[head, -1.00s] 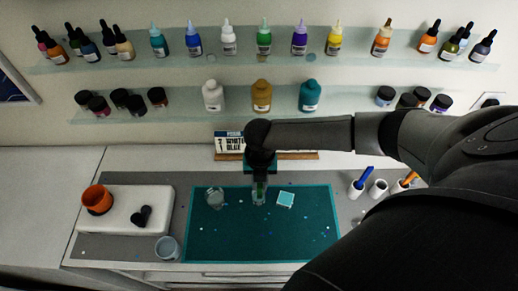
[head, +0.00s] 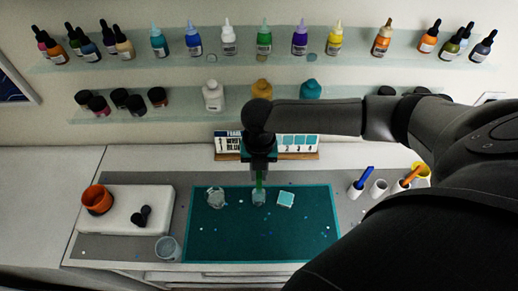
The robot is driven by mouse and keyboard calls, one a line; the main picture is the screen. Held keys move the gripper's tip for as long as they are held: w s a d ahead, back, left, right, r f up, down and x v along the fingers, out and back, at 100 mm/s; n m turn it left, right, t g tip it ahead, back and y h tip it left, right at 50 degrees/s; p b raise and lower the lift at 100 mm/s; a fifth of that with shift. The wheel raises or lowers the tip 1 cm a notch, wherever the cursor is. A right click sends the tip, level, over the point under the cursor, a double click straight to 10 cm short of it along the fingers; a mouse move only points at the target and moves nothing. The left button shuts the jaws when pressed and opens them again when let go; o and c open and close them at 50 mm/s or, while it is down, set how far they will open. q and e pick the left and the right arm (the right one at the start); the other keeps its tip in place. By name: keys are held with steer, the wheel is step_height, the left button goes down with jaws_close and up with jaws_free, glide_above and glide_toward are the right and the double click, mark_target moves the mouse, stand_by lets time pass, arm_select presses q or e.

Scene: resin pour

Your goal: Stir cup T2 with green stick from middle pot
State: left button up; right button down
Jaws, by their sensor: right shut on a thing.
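My right gripper (head: 259,172) is above the green mat (head: 225,235), shut on a green stick (head: 259,181) that points straight down. A small clear cup (head: 258,199) stands on the mat directly under it. The stick's lower end meets the cup's mouth in the picture; how deep it is cannot be told. A second clear cup (head: 215,198) stands to the left on the mat. No label T2 can be read on either. The middle pot (head: 377,189) is white and shows no stick. My left gripper is out of view.
Pots beside the middle one hold a blue stick (head: 364,178) and an orange stick (head: 411,176). A grey cup (head: 167,248) and an orange cup (head: 97,199) stand left. A card stand (head: 229,143) is behind the gripper.

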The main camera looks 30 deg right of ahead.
steer(key=shift+r, duration=0.3)
steer(key=shift+r, duration=2.5)
